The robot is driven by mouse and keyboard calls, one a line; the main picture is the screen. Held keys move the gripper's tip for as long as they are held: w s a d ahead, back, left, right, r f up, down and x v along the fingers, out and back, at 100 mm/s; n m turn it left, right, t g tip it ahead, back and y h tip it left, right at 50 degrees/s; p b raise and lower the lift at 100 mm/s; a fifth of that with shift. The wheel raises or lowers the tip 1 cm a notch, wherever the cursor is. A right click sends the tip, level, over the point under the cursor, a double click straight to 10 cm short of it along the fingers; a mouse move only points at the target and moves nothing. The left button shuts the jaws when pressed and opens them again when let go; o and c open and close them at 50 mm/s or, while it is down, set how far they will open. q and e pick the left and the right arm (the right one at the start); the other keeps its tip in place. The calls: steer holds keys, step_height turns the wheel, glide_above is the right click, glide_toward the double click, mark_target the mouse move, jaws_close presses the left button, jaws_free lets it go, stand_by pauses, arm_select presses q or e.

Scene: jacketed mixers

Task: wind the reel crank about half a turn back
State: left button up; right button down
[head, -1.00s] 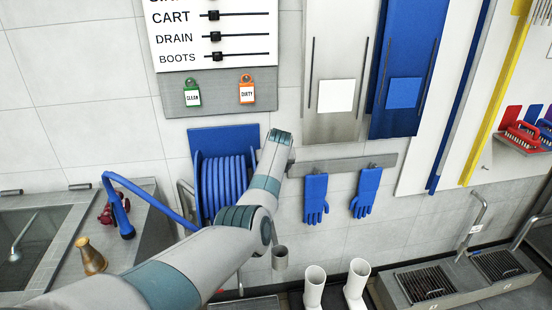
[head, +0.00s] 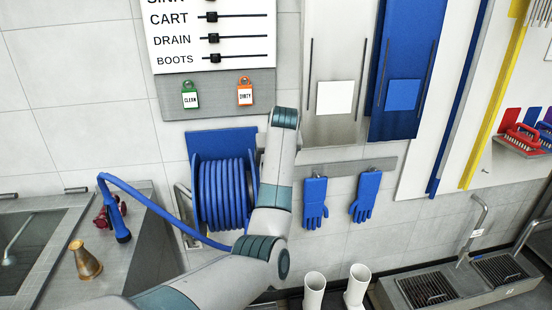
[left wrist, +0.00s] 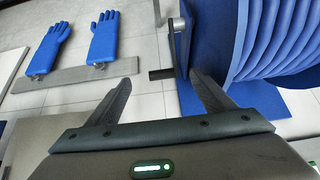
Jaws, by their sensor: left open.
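The blue hose reel (head: 223,192) hangs on the wall left of my left arm in the head view. Its coils also show at the upper right of the left wrist view (left wrist: 265,40). The reel crank shows in the left wrist view as a short dark handle (left wrist: 161,74) beside the reel's blue side plate. My left gripper (left wrist: 162,80) is open, and the handle appears between its fingertips in the picture; contact cannot be told. In the head view my arm hides the crank and the left gripper. My right gripper is in neither view.
Blue gloves (head: 315,203) hang on a rail (head: 345,167) to the right of the reel. The blue hose (head: 160,210) runs left to a nozzle on the sink counter (head: 140,250). White boots (head: 314,290) stand below.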

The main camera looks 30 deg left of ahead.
arm_select(q)
steer(key=shift+b+v, duration=0.3)
steer(key=shift+v, duration=1.65)
